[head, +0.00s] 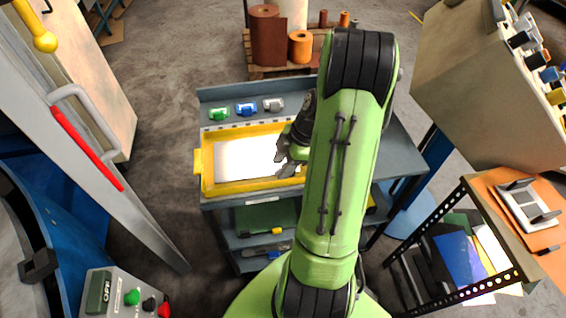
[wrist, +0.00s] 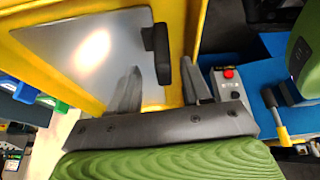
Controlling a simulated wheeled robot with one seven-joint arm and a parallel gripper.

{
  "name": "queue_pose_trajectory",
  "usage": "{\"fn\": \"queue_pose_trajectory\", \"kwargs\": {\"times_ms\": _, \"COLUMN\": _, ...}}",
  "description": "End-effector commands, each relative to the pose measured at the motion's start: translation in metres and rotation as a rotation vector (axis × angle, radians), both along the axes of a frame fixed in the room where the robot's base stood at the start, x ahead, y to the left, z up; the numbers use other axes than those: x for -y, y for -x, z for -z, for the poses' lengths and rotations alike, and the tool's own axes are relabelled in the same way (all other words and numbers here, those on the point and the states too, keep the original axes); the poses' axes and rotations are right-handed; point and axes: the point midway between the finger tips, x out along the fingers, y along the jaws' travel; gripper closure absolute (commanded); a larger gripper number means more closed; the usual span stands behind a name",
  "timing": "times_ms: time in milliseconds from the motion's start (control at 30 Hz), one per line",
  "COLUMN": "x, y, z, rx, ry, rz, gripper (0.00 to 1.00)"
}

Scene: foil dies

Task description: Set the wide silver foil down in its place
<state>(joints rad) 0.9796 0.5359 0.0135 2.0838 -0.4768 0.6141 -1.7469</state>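The wide silver foil appears to be the flat, shiny silver plate (wrist: 70,48) with a black handle (wrist: 161,55). It lies inside the yellow tray (head: 207,178), where it shows as a glaring pale panel (head: 240,157) in the head view. My gripper (head: 288,165) is over the tray's right part, at the plate's right end. In the wrist view, my gripper's fingers (wrist: 161,66) are spread apart, with the handle between and just beyond the tips and visible gaps beside it. My arm hides the tray's right end in the head view.
Green (head: 219,114), blue (head: 246,109) and silver (head: 273,104) pieces sit on the grey cart (head: 225,94) behind the tray. A rack (head: 467,245) stands right, a control box (head: 125,293) lower left. Large rolls (head: 268,35) stand on a pallet behind.

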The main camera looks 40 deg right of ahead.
Motion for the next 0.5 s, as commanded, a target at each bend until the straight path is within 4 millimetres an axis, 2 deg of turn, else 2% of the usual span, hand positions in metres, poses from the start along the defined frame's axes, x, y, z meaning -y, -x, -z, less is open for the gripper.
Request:
{"fn": "queue_pose_trajectory", "kwargs": {"times_ms": 267, "x": 0.002, "y": 0.001, "z": -0.004, "rx": -0.001, "ry": 0.000, "rz": 0.002, "gripper": 0.51}}
{"fn": "queue_pose_trajectory", "kwargs": {"times_ms": 367, "x": 0.008, "y": 0.005, "z": -0.021, "rx": 0.001, "ry": 0.003, "rz": 0.002, "gripper": 0.51}}
{"fn": "queue_pose_trajectory", "kwargs": {"times_ms": 500, "x": 0.021, "y": 0.014, "z": -0.058, "rx": 0.001, "ry": 0.005, "rz": 0.004, "gripper": 0.51}}
